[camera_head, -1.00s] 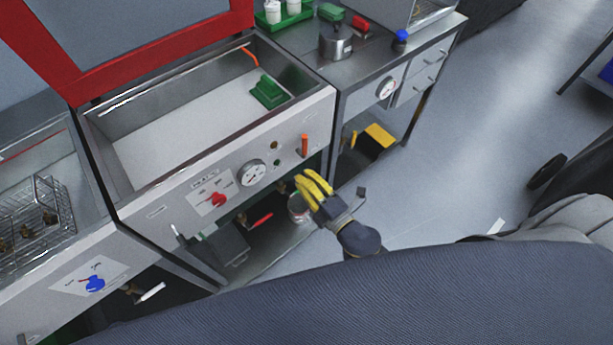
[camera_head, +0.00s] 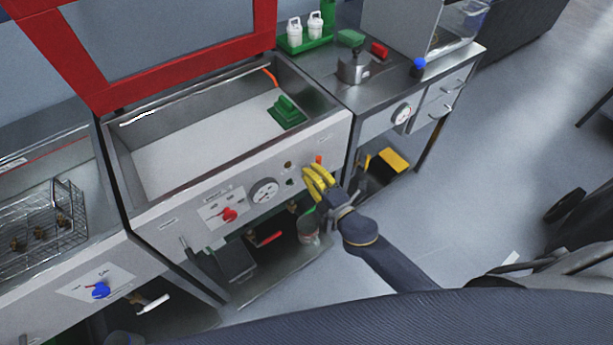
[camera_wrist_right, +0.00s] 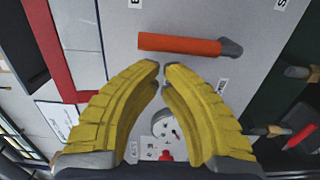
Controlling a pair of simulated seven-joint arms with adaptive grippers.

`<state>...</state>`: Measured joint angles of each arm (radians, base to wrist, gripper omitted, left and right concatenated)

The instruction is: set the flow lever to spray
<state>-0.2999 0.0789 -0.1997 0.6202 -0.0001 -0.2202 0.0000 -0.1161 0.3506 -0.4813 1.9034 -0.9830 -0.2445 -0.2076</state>
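The flow lever appears to be the orange-handled lever (camera_head: 319,160) at the right of the sink's front panel, partly hidden by my right gripper in the head view. In the right wrist view the orange handle (camera_wrist_right: 180,44) lies crosswise just beyond the fingertips, its dark pivot end at the right. Small labels surround it, cut off or too small to read fully. My right gripper (camera_head: 318,182) has yellow fingers. In the right wrist view its tips (camera_wrist_right: 160,68) nearly meet, with nothing between them, apart from the handle. My left gripper is not in view.
The panel (camera_head: 190,215) also carries a round gauge (camera_head: 264,191) and a red knob (camera_head: 229,215). A red-handled valve (camera_head: 266,239) sits under the sink. A steel bench (camera_head: 385,90) stands at right. The floor in front is clear.

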